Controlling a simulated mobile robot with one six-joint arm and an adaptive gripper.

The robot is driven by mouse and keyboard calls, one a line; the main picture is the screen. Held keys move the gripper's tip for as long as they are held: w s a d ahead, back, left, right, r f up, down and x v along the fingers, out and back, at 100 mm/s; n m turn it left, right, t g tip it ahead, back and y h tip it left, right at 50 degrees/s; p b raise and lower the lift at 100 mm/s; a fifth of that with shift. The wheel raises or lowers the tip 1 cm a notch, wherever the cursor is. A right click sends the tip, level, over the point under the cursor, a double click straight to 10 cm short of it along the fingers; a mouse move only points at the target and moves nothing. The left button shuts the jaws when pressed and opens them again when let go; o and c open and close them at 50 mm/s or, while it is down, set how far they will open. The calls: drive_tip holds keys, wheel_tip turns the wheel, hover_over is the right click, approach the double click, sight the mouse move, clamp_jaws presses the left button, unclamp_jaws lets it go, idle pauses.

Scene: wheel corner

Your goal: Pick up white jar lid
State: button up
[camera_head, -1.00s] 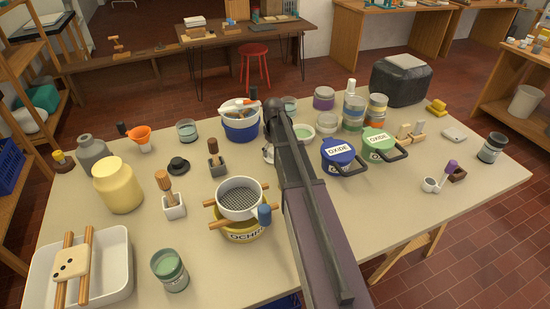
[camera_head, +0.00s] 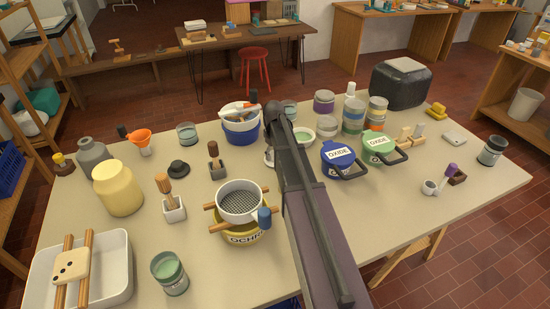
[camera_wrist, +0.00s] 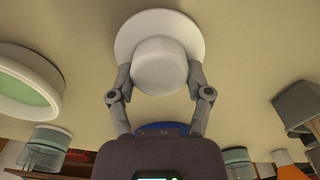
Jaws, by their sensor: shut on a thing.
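The white jar lid (camera_wrist: 160,28) has a wide round flange and a thick round knob. In the wrist view it is at the top middle, over the beige table top. My gripper (camera_wrist: 160,75) is shut on the knob, with one grey finger at each side. In the head view only a small white part of the lid (camera_head: 268,157) shows beside my arm, and my gripper is mostly hidden behind the arm. I cannot tell whether the lid touches the table.
A pale green-filled bowl (camera_head: 303,135) stands close to the right of my arm. Several jars stand behind. Table space at the front right is clear.

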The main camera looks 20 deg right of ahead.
drive_tip(key=shift+r, duration=0.1)
wheel_tip(320, 180, up, 10)
drive_tip(key=p, duration=1)
idle(0.8)
wheel_tip(320, 180, up, 14)
drive_tip(key=p, duration=1.5)
hover_over(273, 153)
drive_tip(key=shift+d+r, duration=0.1)
drive_tip(key=shift+d, duration=0.1)
drive_tip(key=shift+a+b, duration=0.15)
drive_tip(key=shift+b, duration=0.15)
